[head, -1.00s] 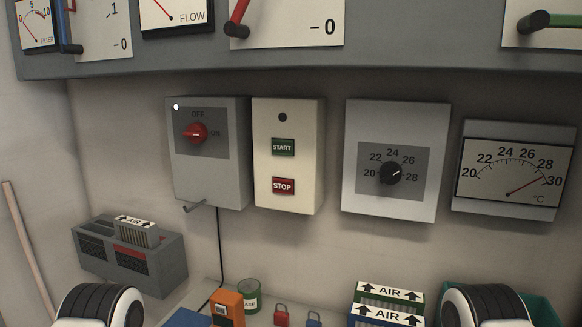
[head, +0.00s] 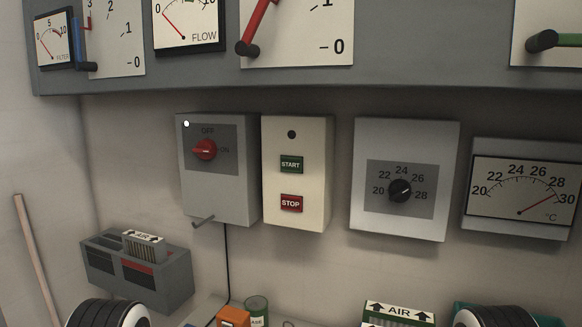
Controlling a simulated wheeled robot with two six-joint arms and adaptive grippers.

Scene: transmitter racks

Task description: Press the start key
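The green START key (head: 291,164) sits on the front of a cream wall box (head: 297,220), above the red STOP key (head: 291,203). A small dark round lamp or hole (head: 291,134) is at the top of that box. Nothing touches the keys. Rounded black-and-white parts of my arms show at the bottom left and bottom right edges. Neither of my grippers is in view.
Left of the cream box is a grey switch box (head: 218,199) with a red OFF/ON knob (head: 204,150) and a protruding lever. Right are a dial box (head: 405,140) and a temperature gauge (head: 522,189). A grey overhang (head: 300,76) runs above.

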